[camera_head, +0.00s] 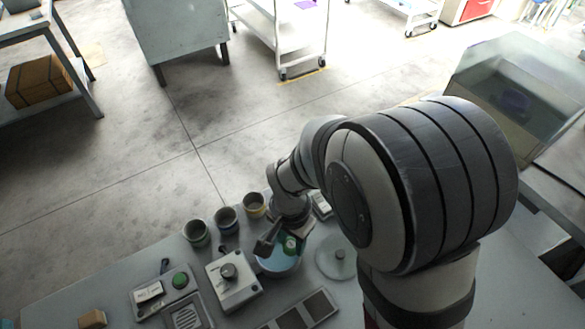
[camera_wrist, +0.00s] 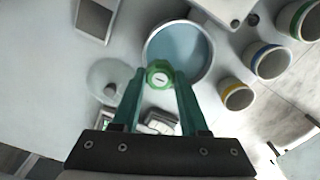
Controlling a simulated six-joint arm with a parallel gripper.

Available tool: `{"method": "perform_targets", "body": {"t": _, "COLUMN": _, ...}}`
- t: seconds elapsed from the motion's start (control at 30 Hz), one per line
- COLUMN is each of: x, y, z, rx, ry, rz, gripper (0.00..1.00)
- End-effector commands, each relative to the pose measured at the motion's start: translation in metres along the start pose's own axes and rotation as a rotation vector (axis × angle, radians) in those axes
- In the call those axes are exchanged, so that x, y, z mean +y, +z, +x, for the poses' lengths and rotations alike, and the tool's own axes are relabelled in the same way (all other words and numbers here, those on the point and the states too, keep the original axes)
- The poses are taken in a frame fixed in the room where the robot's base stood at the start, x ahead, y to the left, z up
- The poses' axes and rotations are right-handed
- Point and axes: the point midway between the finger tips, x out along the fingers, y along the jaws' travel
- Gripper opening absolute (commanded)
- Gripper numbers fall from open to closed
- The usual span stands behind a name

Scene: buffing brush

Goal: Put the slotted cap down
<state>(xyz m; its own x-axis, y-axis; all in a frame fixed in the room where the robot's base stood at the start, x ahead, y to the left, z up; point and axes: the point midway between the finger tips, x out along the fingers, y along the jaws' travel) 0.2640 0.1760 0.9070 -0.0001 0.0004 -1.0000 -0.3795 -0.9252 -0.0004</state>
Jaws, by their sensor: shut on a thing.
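The slotted cap (camera_wrist: 159,74) is green and round, with a pale centre crossed by a dark slot. It sits between the fingertips of my gripper (camera_wrist: 160,84), whose teal fingers are shut on it. In the head view the green cap (camera_head: 290,243) shows below my wrist, over the round bowl with a blue inside (camera_head: 281,266). In the wrist view the cap overlaps the near edge of that bowl (camera_wrist: 180,45). Its height above the bowl is hard to tell. My arm hides part of the table behind the gripper (camera_head: 282,240).
A clear round lid with a knob (camera_wrist: 104,80) lies beside the bowl. Three cups with green (camera_head: 196,233), blue (camera_head: 227,220) and yellow (camera_head: 254,205) bands stand in a row. A knob box (camera_head: 231,281) and a green-button panel (camera_head: 166,290) stand left of the bowl.

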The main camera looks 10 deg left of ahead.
Motion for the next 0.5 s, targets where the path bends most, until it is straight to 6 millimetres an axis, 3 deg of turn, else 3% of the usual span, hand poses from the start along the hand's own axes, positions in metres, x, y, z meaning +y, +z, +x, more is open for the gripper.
{"method": "perform_targets", "body": {"t": 0.17, "x": -0.023, "y": 0.013, "z": 0.016, "rx": 0.0, "ry": 0.001, "rz": 0.001, "gripper": 0.0}}
{"method": "perform_targets", "body": {"t": 0.4, "x": -0.025, "y": 0.015, "z": 0.056, "rx": -0.001, "ry": 0.003, "rz": 0.003, "gripper": 0.0}}
{"method": "perform_targets", "body": {"t": 0.5, "x": -0.026, "y": 0.014, "z": 0.058, "rx": 0.001, "ry": -0.001, "rz": 0.004, "gripper": 0.0}}
